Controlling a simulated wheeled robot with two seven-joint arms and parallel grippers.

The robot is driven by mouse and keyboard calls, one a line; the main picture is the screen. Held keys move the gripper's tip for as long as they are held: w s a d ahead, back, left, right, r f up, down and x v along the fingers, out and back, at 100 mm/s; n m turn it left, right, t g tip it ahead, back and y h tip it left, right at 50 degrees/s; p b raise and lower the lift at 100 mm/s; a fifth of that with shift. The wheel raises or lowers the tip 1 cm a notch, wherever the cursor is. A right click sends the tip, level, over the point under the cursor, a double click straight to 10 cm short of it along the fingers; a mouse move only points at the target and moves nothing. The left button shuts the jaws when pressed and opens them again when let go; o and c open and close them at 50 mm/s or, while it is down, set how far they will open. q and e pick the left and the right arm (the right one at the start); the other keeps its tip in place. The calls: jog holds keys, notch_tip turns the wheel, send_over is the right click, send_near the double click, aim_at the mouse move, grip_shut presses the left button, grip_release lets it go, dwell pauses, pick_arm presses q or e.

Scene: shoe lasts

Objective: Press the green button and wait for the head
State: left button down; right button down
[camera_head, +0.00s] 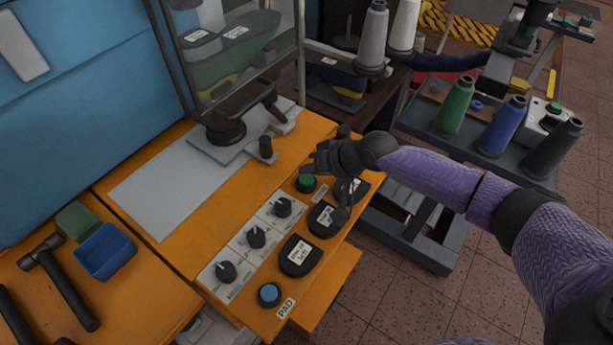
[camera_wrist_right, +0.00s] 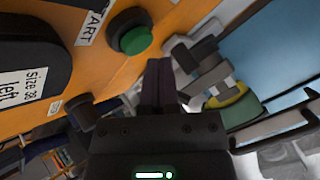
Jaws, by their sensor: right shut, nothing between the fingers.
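The green button (camera_head: 306,184) sits in a black collar on the orange panel of the machine. It also shows in the wrist view (camera_wrist_right: 136,40), beside a START label (camera_wrist_right: 92,22). My right gripper (camera_head: 312,163) is shut and empty, just above and behind the button in the head view. In the wrist view its closed fingertips (camera_wrist_right: 160,66) are close beside the button and look apart from it. The machine's clear-sided guard (camera_head: 235,50) stands at the back, with green lasts visible through it. My left gripper is not in view.
The panel carries several black knobs (camera_head: 256,237), a blue button (camera_head: 269,294) and black labelled pads (camera_head: 300,256). A hammer (camera_head: 60,280) and a blue tray (camera_head: 105,252) lie at the left. A cart with thread cones (camera_head: 502,125) stands at the right.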

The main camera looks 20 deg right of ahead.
aim_at(310, 181)
dwell(0.5)
jog(key=shift+f, duration=0.45)
jog(key=shift+f+b, duration=0.55)
jog(key=shift+b, duration=0.05)
dwell(0.4)
jog(key=shift+r, duration=0.15)
jog(key=shift+r+p, duration=0.85)
jog(key=shift+p, duration=0.05)
notch_tip(310, 181, up, 5)
jog(key=p, duration=0.4)
jog(key=shift+r+p, duration=0.1)
jog(key=shift+p, duration=0.25)
